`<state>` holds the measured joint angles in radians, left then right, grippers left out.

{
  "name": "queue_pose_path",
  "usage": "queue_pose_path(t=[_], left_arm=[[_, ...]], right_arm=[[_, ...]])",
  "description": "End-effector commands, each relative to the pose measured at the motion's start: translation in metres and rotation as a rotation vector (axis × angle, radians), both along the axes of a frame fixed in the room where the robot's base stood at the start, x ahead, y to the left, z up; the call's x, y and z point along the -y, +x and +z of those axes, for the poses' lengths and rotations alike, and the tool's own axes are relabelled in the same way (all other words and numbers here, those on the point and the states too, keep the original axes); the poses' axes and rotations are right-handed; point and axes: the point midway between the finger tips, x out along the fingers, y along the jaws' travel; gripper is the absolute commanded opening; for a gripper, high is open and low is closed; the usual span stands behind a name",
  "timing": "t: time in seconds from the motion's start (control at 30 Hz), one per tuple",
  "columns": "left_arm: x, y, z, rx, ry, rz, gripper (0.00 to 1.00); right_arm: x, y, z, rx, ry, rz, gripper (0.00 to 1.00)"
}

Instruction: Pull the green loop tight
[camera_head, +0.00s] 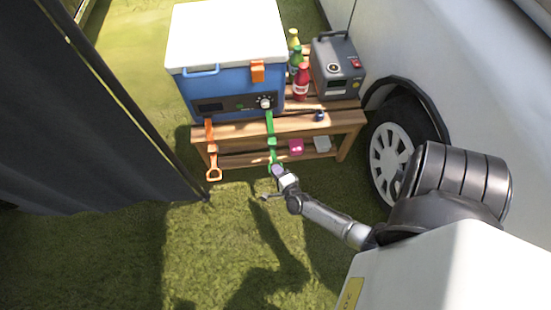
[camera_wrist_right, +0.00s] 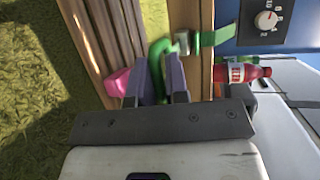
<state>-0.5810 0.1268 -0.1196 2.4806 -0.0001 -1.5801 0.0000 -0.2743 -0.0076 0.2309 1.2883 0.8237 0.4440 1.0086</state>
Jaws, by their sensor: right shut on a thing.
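The green loop (camera_head: 272,153) hangs on a green strap from the front of a blue cooler with a white lid (camera_head: 225,35). In the right wrist view the green loop (camera_wrist_right: 156,62) sits between the two fingers of my right gripper (camera_wrist_right: 157,85), which is shut on it. In the head view my right gripper (camera_head: 279,177) is at the strap's lower end, in front of the wooden bench. A green strap section with a buckle (camera_wrist_right: 204,40) runs up to the cooler. The gripper partly hides the loop's lower end. My left gripper is not in view.
An orange strap with a loop (camera_head: 213,172) hangs to the left. The wooden bench (camera_head: 235,131) carries bottles (camera_head: 302,82) and a grey radio-like box (camera_head: 338,68). A pink item (camera_head: 296,147) is on its lower shelf. A white vehicle stands right; a dark curtain hangs left.

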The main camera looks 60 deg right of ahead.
Motion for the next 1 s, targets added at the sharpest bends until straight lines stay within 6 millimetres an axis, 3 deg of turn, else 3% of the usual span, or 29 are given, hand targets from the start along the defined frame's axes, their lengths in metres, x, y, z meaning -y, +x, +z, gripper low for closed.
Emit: queue_pose_path(t=[0.2, 0.23, 0.43, 0.77, 1.0], left_arm=[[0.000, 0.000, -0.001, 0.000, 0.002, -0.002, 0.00], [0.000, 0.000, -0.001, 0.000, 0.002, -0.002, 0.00], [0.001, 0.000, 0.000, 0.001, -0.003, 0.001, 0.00], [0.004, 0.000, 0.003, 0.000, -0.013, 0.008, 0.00], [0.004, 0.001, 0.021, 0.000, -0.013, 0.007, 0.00]], right_arm=[[-0.003, -0.002, -0.003, -0.009, 0.004, 0.005, 0.00], [-0.003, -0.002, -0.003, -0.009, 0.004, 0.005, 0.16], [-0.002, -0.001, -0.002, -0.006, 0.003, 0.004, 0.36], [-0.004, -0.004, 0.001, -0.004, 0.002, 0.002, 0.36], [-0.024, -0.036, 0.011, -0.006, 0.003, 0.004, 0.36]])
